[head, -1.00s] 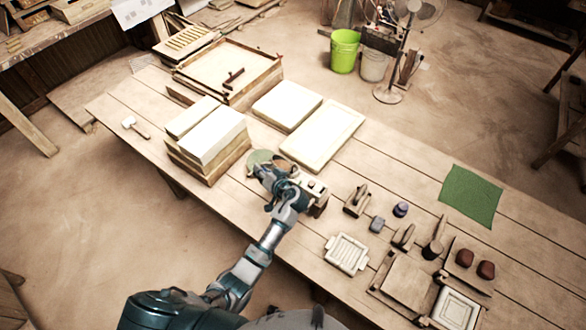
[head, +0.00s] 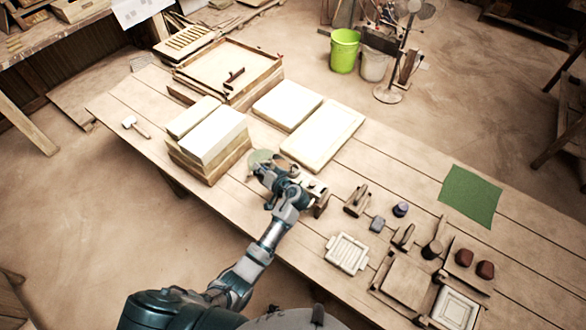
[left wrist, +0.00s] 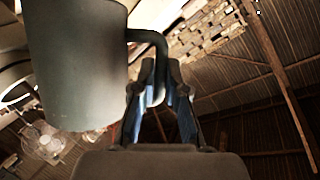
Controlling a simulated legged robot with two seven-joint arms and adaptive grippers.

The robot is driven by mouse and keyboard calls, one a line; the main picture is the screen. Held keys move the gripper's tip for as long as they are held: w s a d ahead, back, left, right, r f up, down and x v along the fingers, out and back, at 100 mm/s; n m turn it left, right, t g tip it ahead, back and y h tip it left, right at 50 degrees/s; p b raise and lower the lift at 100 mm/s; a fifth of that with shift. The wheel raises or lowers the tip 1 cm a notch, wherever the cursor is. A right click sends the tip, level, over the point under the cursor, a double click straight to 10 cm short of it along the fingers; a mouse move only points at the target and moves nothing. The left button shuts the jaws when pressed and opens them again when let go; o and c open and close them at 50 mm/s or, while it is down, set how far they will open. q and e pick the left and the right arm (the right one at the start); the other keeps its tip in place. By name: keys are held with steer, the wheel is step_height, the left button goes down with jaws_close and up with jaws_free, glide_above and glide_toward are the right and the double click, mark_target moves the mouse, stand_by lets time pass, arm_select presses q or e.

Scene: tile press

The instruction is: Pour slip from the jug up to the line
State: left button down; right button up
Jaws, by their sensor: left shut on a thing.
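My left gripper (head: 277,178) is over the middle of the table's near side. In the left wrist view my gripper (left wrist: 160,88) is shut on the handle of a dark grey-green jug (left wrist: 75,65). The jug's top is cut off by the frame, so the slip inside is hidden. In the head view a pale green rounded shape (head: 258,157) shows just behind the gripper; I cannot tell whether it is the jug. A pale block (head: 315,187) is partly hidden beside the gripper. I cannot make out a fill line. My right gripper is not in view.
Stacked white slabs (head: 213,136) stand left of the gripper, with flat white slabs (head: 322,135) behind it. A framed tray (head: 230,68) is at the far left.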

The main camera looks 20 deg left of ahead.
arm_select(q)
steer(key=shift+w+d+r+m+p, duration=0.25)
steer(key=shift+d+r+m+p, duration=0.1)
steer(key=shift+r, duration=0.25)
stand_by(0.7)
steer(key=shift+w+d+r+y, duration=0.1)
steer(key=shift+d+r+y, duration=0.05)
steer(key=shift+r+y, duration=0.15)
stand_by(0.9)
steer(key=shift+m, duration=0.25)
steer(key=shift+w+d+r+p, duration=0.15)
steer(key=shift+r+p, duration=0.1)
steer(key=shift+p, duration=0.05)
steer(key=shift+w+d+r+m, duration=0.2)
steer(key=shift+r+m, duration=0.1)
steer(key=shift+m, duration=0.1)
stand_by(1.6)
stand_by(0.4)
